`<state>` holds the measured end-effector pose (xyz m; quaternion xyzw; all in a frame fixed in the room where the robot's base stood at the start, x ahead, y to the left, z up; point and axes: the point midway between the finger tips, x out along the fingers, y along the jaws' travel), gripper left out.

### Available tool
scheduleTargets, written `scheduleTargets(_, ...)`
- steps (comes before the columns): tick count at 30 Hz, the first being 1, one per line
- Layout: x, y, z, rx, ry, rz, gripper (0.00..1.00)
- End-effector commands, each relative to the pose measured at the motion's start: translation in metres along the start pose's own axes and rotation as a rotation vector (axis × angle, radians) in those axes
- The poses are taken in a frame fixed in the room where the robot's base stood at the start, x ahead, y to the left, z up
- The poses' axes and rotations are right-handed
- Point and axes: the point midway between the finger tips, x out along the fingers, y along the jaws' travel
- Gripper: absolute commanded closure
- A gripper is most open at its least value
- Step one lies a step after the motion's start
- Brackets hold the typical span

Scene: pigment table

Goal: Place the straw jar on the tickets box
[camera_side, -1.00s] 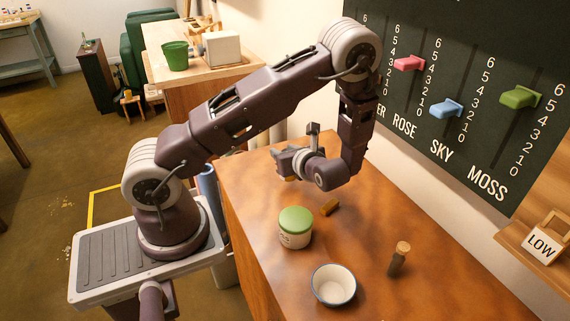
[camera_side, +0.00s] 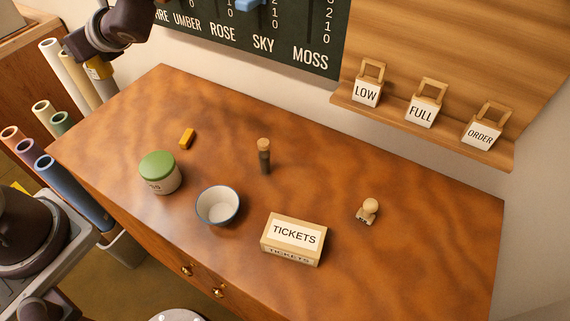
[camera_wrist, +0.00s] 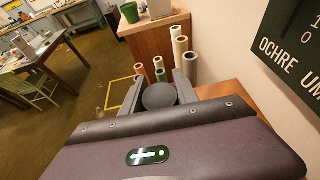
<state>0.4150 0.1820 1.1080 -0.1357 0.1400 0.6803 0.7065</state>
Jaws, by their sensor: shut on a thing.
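My gripper (camera_side: 97,66) is at the upper left of the side view, above the table's far left end and partly cut off by the arm. In the wrist view a dark round top (camera_wrist: 159,96) sits between the two fingers; the jar's sides are hidden there. The tickets box (camera_side: 292,238), pale with white labels, stands near the table's front edge right of centre. Its top is bare, and my gripper is far from it.
Paper rolls (camera_side: 75,190) stand at the left edge. The right side is mostly clear.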

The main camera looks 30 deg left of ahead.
Motion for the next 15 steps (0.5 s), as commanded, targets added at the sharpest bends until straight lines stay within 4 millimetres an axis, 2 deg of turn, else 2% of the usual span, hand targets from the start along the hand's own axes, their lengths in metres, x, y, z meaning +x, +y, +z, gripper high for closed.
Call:
scheduleTargets(8, -0.02, 0.031, -0.044, -0.067, -0.002, 0.177, 1.0)
scheduleTargets(11, -0.034, 0.046, -0.066, -0.108, -0.002, 0.275, 1.0)
scheduleTargets(15, -0.065, 0.071, -0.103, -0.188, -0.003, 0.464, 1.0)
